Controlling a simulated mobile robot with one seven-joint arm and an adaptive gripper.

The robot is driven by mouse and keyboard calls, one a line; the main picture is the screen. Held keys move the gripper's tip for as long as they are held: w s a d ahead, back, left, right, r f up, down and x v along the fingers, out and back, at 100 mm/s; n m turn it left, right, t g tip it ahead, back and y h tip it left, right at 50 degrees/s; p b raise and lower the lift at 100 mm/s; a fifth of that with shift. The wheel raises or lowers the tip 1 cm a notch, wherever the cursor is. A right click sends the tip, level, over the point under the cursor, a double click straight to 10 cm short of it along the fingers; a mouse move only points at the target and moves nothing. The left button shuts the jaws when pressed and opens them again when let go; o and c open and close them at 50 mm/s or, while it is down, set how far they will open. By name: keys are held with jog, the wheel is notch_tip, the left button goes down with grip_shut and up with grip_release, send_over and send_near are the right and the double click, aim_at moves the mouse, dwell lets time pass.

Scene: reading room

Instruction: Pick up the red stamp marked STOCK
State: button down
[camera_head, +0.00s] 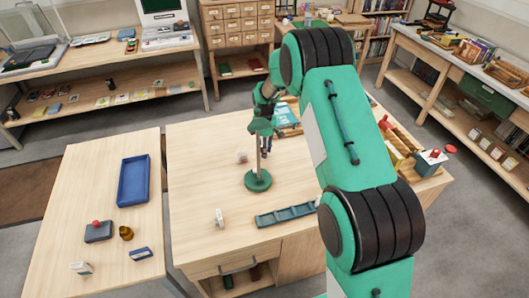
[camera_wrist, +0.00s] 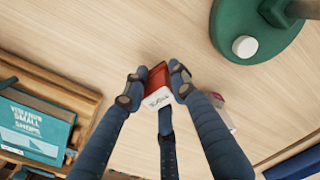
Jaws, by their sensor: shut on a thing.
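The label's lettering is small and looks like STOCK. Both fingers press on the stamp's sides. In the head view, my gripper (camera_head: 266,146) points down over the middle table (camera_head: 205,190), behind the green lamp stand. The held stamp is hard to make out there. Whether it is clear of the tabletop I cannot tell.
The green round stand (camera_head: 258,181) with its upright pole is close to my gripper. A wooden tray (camera_wrist: 62,92) holds a teal book (camera_wrist: 32,128). A green compartment tray (camera_head: 286,215) lies in front.

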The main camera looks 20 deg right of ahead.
notch_tip(320, 180, up, 8)
jog(key=shift+r+p, duration=0.1)
jog(key=shift+p, duration=0.7)
